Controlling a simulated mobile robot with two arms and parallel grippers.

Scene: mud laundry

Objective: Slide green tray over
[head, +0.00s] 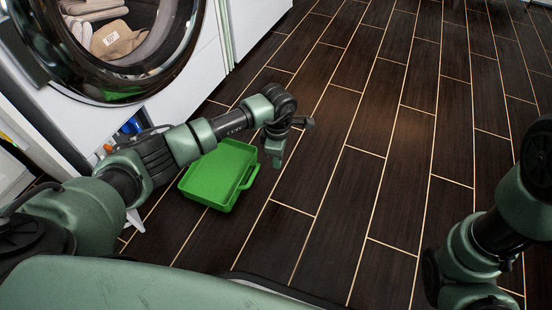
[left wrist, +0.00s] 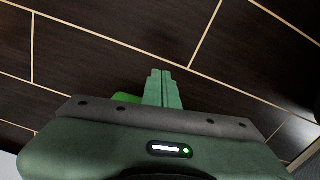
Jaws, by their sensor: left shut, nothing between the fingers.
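The green tray (head: 221,176) lies on the dark floor in the head view, in front of the white washer. It has raised walls and a handle on its right side. My left arm passes over its far part and hides some of it. My left gripper (head: 277,162) points down just right of the tray's far right corner; I cannot tell whether it touches. In the left wrist view the fingers (left wrist: 163,88) are together and empty, with a bit of green tray (left wrist: 126,97) behind them. My right arm shows at the right edge, but its fingers are not visible.
A front-loading washer (head: 190,75) with cloth inside stands at the upper left. Small blue and orange items (head: 132,126) sit by its base, left of the tray. The wood-look floor (head: 370,150) to the right of the tray is clear.

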